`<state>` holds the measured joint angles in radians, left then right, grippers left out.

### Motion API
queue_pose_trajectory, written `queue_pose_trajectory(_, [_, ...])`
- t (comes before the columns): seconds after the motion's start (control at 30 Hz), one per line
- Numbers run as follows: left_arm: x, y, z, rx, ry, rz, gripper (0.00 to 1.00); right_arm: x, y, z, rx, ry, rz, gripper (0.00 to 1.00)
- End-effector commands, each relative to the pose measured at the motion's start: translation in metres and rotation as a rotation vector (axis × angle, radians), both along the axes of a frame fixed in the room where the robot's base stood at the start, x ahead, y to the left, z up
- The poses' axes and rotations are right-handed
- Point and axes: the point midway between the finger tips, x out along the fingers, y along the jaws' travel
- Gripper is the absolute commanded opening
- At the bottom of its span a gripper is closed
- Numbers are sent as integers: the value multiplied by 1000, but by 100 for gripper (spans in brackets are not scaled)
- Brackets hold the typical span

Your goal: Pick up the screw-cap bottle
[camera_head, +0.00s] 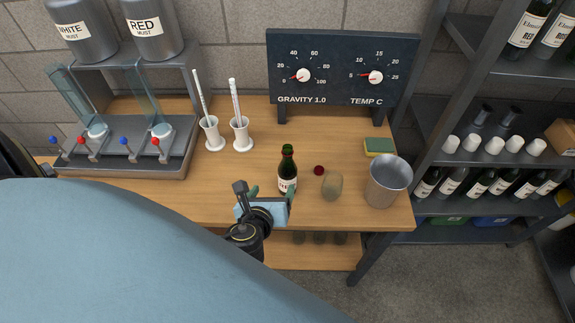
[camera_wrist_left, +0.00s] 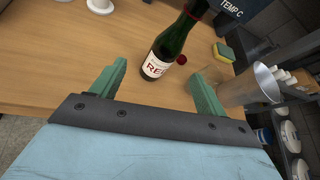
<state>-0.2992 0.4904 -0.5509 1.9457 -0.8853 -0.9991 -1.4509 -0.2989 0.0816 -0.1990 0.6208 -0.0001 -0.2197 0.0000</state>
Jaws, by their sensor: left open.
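A green glass bottle (camera_head: 287,163) with a white label stands upright on the wooden bench, near the front edge. In the left wrist view the bottle (camera_wrist_left: 168,48) shows red letters on its label, and its top reaches the upper part of the picture. My left gripper (camera_head: 272,193) is in front of the bottle. Its green fingers are apart, and in the left wrist view the bottle stands beyond and between the fingertips (camera_wrist_left: 159,72), with nothing held. A small dark red round piece (camera_head: 318,170) lies right of the bottle. My right gripper is not in view.
A clear glass (camera_head: 332,185) and a metal bucket (camera_head: 387,182) stand right of the bottle. A sponge (camera_head: 379,146) lies behind the bucket. White holders with tubes (camera_head: 240,135), a filling stand (camera_head: 120,160) and a gauge panel (camera_head: 340,72) are farther back. The bench left of the bottle is clear.

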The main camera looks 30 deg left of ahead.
Motion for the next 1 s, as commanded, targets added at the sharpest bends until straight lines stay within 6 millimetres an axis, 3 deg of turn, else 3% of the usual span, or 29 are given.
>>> queue_pose_trajectory(0.1, [7, -1, -2, 171, 6, -120, 74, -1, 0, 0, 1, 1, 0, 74])
queue_pose_trajectory(0.23, [17, 0, -6, 239, 7, -164, 74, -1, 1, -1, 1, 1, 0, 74])
queue_pose_trajectory(0.53, [66, 15, -28, 237, 8, -162, 74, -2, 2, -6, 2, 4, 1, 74])
queue_pose_trajectory(1.0, [108, 25, -48, 233, 9, -161, 74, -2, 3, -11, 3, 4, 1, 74])
